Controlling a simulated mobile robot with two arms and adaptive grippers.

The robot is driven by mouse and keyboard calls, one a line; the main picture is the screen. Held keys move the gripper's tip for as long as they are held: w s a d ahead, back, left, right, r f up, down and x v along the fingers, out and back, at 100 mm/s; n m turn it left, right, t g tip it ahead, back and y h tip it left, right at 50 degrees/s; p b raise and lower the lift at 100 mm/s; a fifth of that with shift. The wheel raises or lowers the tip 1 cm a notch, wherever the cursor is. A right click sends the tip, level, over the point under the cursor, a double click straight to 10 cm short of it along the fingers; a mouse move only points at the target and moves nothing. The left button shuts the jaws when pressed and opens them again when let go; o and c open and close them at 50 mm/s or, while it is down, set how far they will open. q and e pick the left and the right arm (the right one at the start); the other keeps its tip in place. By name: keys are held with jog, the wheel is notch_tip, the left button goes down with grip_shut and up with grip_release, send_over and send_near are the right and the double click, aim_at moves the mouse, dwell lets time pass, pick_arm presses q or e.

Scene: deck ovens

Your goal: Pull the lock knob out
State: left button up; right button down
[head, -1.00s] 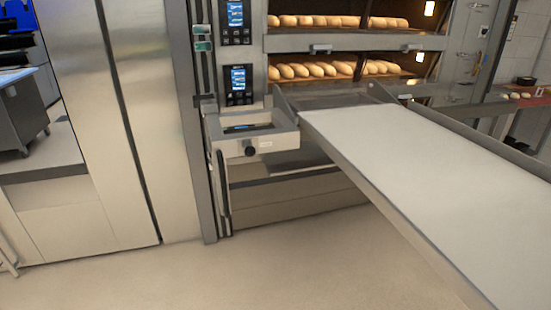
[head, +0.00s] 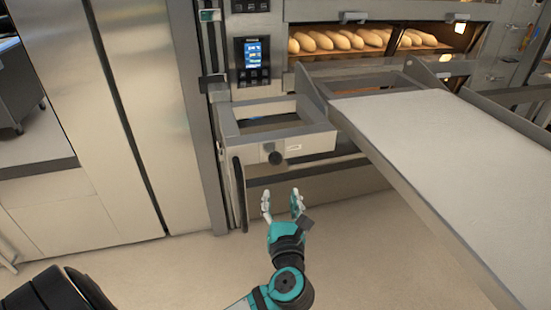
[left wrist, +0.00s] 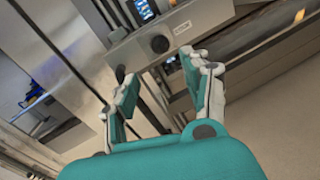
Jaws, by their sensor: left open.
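The lock knob (head: 276,158) is a small round black knob on the front face of a grey metal bracket (head: 312,141) beside the loader belt. In the left wrist view the knob (left wrist: 160,44) shows beyond the fingers, near the top middle. My left gripper (head: 283,198) is open and empty, below and a little in front of the knob in the head view. In the left wrist view its two fingers (left wrist: 165,88) are spread wide, with nothing between them, apart from the knob. My right gripper does not show.
A long white loader belt (head: 446,150) slopes toward me on the right, its metal side rail close to the bracket. Deck ovens with bread loaves (head: 345,40) stand behind. A steel cabinet (head: 150,110) stands on the left. The floor (head: 190,270) in front is clear.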

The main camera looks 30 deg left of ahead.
pick_arm(q)
send_near(276, 164)
jog(key=w, duration=0.1)
jog(key=x, duration=1.1)
jog(key=shift+s+a+p, duration=0.1)
jog(key=shift+a+p, duration=0.25)
jog(key=shift+p, duration=0.05)
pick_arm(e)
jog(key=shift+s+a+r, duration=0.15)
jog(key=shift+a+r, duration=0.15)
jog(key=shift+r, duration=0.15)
